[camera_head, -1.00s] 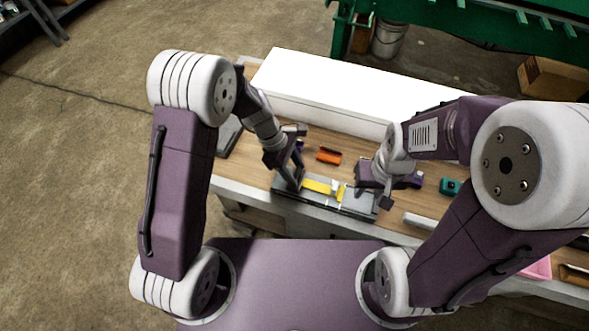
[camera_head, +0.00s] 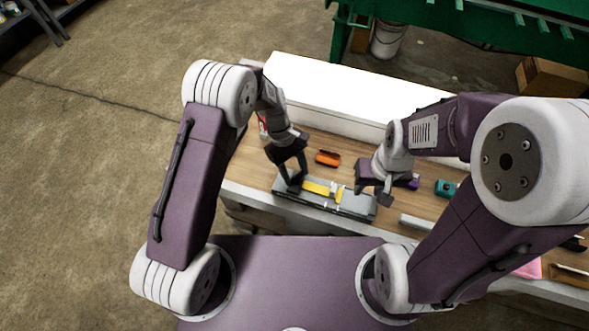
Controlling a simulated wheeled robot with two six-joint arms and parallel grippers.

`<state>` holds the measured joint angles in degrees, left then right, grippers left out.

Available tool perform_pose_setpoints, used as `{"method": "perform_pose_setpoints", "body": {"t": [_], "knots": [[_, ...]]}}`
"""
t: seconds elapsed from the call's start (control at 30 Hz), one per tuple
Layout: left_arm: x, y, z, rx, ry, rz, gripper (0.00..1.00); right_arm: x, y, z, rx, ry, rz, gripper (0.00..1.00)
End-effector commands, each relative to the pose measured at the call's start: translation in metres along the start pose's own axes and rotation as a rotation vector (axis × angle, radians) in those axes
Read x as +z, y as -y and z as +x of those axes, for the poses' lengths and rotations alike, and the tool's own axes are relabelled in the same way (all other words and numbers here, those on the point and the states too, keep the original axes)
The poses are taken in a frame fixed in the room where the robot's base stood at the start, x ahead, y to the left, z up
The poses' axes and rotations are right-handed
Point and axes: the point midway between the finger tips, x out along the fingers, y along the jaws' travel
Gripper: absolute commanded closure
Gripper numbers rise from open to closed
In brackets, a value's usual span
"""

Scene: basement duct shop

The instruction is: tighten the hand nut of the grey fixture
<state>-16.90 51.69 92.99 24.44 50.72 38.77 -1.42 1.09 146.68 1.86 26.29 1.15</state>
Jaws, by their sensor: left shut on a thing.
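The grey fixture (camera_head: 352,209) lies along the front edge of the workbench, with a yellow piece (camera_head: 317,188) on it. My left gripper (camera_head: 292,187) is at the fixture's left end, its fingers low over it and shut on what appears to be the hand nut. The nut itself is hidden by the fingers. My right gripper (camera_head: 374,200) is above the fixture's right end, with its fingers apart and nothing seen between them.
An orange object (camera_head: 328,158) lies behind the fixture. A teal object (camera_head: 446,188) and a grey bar (camera_head: 416,222) are to the right. A long white box (camera_head: 340,85) closes off the back of the workbench (camera_head: 243,170).

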Motion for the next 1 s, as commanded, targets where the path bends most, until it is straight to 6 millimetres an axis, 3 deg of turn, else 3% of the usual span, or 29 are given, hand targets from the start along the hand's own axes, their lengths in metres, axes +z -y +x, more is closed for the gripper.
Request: {"method": "perform_pose_setpoints", "body": {"t": [1.0], "knots": [[0.0032, -0.0055, 0.0004, -0.337, 0.001, 0.817, 0.93, -0.0012, 0.0002, -0.0116, 0.0, 0.0, 0.0, 0.64]]}}
